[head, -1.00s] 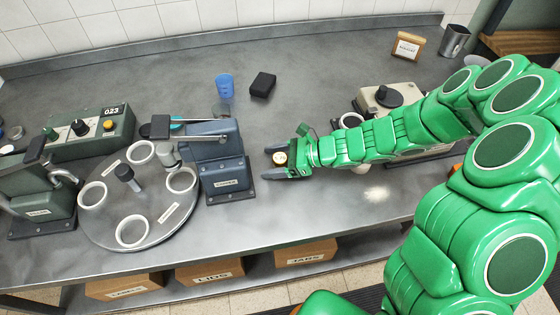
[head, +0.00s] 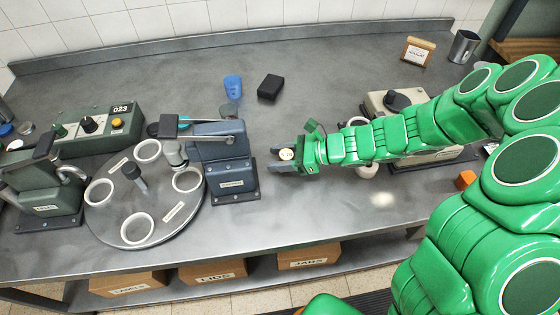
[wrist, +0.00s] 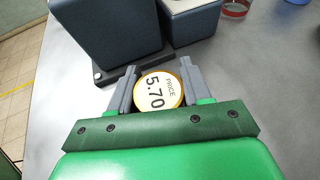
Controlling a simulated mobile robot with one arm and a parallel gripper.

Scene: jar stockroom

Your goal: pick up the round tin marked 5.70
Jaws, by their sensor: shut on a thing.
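The round tin (wrist: 159,92) has a cream top that reads "PRICE 5.70" and a gold-orange rim. In the wrist view it sits between the two grey fingers of my gripper (wrist: 158,84), which are shut on its sides. In the head view the tin (head: 286,155) shows small and pale in my gripper (head: 282,158), just right of the blue-grey press. I cannot tell whether the tin touches the worktop.
The blue-grey press (head: 222,165) stands close to the left of my gripper. Further left is a turntable (head: 112,225) with several white rings. A beige machine (head: 400,110) stands behind my arm. A black block (head: 270,87) and blue cup (head: 232,88) lie behind. The worktop front is mostly clear.

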